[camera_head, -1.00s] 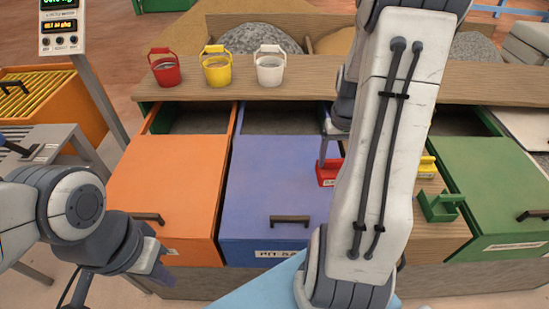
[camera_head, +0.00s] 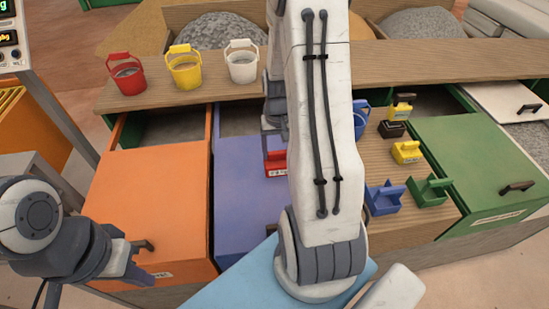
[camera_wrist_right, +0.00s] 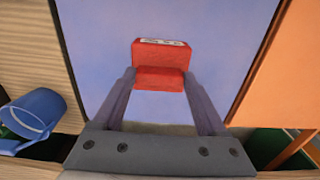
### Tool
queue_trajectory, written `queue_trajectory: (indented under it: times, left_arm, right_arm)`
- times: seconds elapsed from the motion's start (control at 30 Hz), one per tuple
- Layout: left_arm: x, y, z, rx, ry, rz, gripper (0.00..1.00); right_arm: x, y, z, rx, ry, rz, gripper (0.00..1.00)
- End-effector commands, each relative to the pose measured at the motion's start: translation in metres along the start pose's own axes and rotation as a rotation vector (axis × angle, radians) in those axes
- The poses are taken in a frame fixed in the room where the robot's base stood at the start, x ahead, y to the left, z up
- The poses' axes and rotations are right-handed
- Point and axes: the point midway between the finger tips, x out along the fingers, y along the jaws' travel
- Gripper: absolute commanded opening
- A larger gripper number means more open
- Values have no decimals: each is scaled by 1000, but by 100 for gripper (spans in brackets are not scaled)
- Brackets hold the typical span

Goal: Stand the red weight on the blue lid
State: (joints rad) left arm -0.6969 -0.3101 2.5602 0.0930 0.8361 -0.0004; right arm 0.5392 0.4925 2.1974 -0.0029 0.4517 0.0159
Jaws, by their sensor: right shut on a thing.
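The red weight (camera_head: 276,162) is between the fingers of my right gripper (camera_wrist_right: 160,78), which is shut on it. In the right wrist view the red weight (camera_wrist_right: 160,60) shows a pale label and lies over the blue lid (camera_wrist_right: 92,40). I cannot tell whether it touches the lid. In the head view my right arm hides the right part of the blue lid (camera_head: 240,195). My left gripper (camera_head: 150,275) hangs at lower left, near the front of the orange lid (camera_head: 150,200); its opening is unclear.
Red (camera_head: 127,75), yellow (camera_head: 184,68) and white (camera_head: 242,62) buckets stand on the back plank. A blue bucket (camera_wrist_right: 32,118) is beside the blue lid.

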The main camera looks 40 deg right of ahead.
Motion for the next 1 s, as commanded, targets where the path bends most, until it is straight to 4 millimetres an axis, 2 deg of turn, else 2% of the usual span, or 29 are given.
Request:
queue_trajectory:
  times: [0.17, 0.43, 0.87, 0.9, 0.93, 1.0]
  left_arm:
    - [-2, 0, 0, 0, 0, 0, 0]
    - [-6, 0, 0, 0, 0, 0, 0]
    - [-3, 0, 0, 0, 0, 0, 0]
    - [-4, 0, 0, 0, 0, 0, 0]
    - [-4, 0, 0, 0, 0, 0, 0]
    - [-4, 0, 0, 0, 0, 0, 0]
  right_arm:
    - [8, -9, -2, -1, 1, 0, 0]
    - [41, -9, -1, -2, -1, 0, 0]
    - [48, -9, -2, -2, 2, 0, 0]
    - [48, -9, -1, -2, 1, 0, 86]
    - [48, -9, -1, -2, 1, 0, 98]
    - [48, -9, -1, -2, 1, 0, 100]
